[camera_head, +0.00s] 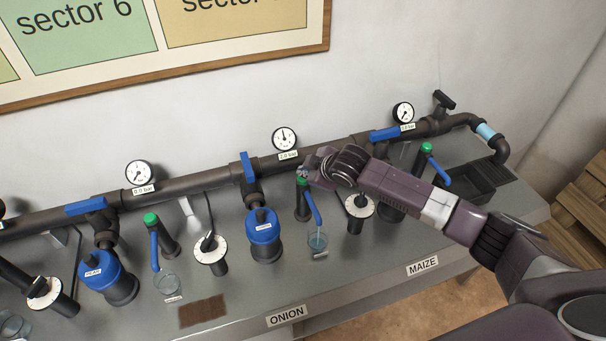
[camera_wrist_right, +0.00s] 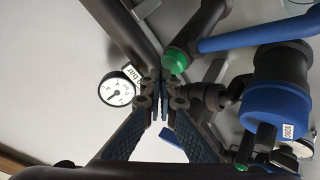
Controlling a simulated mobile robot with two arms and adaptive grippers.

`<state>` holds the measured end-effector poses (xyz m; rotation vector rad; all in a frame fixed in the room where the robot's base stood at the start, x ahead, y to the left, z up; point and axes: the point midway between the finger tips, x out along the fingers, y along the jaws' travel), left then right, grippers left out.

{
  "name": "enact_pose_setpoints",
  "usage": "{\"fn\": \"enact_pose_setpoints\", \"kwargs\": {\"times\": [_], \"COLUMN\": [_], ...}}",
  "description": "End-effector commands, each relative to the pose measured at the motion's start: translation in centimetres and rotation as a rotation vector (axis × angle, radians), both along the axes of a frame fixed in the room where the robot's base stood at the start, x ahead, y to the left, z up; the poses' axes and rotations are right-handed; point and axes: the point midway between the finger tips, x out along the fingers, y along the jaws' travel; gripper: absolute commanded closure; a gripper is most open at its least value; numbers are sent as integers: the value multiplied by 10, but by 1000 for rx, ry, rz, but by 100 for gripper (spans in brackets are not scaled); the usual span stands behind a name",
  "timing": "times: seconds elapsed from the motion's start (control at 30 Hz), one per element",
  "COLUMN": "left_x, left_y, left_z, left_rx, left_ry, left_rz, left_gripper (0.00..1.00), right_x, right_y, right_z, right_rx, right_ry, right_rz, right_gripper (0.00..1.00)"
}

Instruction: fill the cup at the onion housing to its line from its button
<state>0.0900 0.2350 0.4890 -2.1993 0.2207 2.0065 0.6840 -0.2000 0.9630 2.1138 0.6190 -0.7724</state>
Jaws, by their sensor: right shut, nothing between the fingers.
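The onion housing (camera_head: 263,228) is a blue-topped dark cylinder in the middle of the bench; it also shows in the right wrist view (camera_wrist_right: 275,110). To its right stands a dark post with a green button (camera_head: 303,181) and a blue spout (camera_head: 313,208). Below the spout is a clear cup (camera_head: 317,243) with some bluish water; its line is too small to make out. My right gripper (camera_head: 312,172) is shut and empty, close beside the button. In the right wrist view its fingertips (camera_wrist_right: 164,92) are just by the green button (camera_wrist_right: 176,61); I cannot tell whether they touch. My left gripper is out of view.
A dark pipe with blue valve levers (camera_head: 248,167) and gauges (camera_head: 284,138) runs behind. Dial posts (camera_head: 210,250) stand either side. The pear housing (camera_head: 108,272) and another cup (camera_head: 167,284) are at left. The front bench strip is mostly clear near the ONION sign (camera_head: 287,316).

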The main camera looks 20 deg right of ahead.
Motion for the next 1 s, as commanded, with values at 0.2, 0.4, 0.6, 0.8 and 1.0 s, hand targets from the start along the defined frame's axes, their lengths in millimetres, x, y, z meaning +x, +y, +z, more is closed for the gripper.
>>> {"fn": "enact_pose_setpoints", "kwargs": {"times": [0.2, 0.4, 0.6, 0.8, 1.0], "left_x": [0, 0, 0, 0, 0], "left_y": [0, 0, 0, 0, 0], "left_z": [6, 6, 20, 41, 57], "left_rx": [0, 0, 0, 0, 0], "left_ry": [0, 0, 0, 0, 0], "left_rz": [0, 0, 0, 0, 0], "left_gripper": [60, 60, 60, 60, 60], "right_x": [0, 0, 1, 0, 0], "right_y": [0, 0, 0, 0, 0], "right_z": [5, 6, 20, 40, 56], "right_rx": [1, 1, 1, 1, 0], "right_ry": [-1, -2, -2, -2, -1], "right_rz": [1, 1, 1, 1, 1], "right_gripper": [100, 100, 100, 100, 100]}}
